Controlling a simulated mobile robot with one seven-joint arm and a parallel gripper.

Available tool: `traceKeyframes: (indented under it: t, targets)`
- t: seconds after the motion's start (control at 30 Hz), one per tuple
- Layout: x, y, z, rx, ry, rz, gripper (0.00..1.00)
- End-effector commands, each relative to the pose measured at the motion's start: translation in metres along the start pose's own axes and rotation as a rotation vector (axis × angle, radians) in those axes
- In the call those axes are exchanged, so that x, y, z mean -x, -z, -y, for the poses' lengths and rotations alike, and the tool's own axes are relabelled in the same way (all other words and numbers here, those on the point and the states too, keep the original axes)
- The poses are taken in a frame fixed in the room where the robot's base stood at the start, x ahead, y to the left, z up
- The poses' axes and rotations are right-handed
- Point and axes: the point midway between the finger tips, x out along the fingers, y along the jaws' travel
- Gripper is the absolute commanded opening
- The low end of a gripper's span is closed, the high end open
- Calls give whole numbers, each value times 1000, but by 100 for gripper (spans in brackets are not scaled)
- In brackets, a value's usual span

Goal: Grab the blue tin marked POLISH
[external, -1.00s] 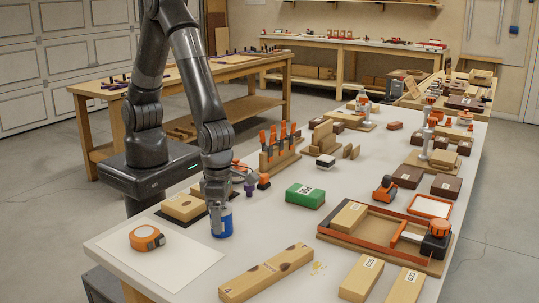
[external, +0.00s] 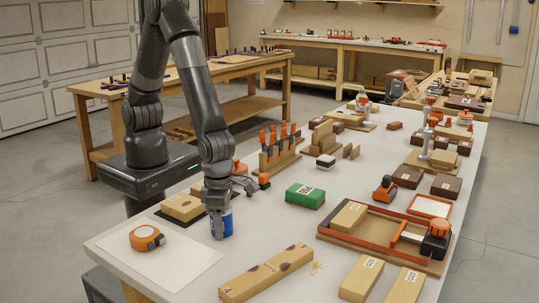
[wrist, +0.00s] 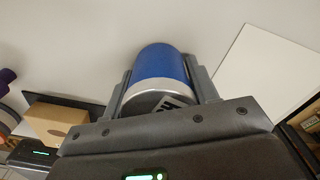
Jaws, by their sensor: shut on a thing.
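The blue tin (external: 222,224) stands on the white bench near its left front part. In the wrist view the blue tin (wrist: 160,68) lies between the two fingers, with its silver end rim and part of a dark-and-white label showing. The word on the label cannot be read. My gripper (external: 217,205) is over the tin from above, with its fingers shut on the tin's sides. It also shows in the wrist view (wrist: 163,85). Part of the tin is hidden behind the fingers.
A wooden block (external: 183,207) on a dark mat is close left of the tin. An orange tape measure (external: 147,238) rests on a white sheet (external: 180,262). A green box (external: 305,195) stands to the right, and a long wooden beam (external: 265,273) lies in front. Bare bench lies between them.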

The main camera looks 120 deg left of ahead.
Motion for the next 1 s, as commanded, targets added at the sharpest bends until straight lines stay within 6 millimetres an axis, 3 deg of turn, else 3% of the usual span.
traceKeyframes:
  t: [0.13, 0.47, 0.77, 1.0]
  targets:
    - [0, 0, 0, 0, 1, 1, 24]
    - [5, 0, 0, 0, 1, 1, 24]
    - [44, -1, 1, 1, 5, 4, 24]
    - [75, 54, 15, -5, 3, 2, 24]
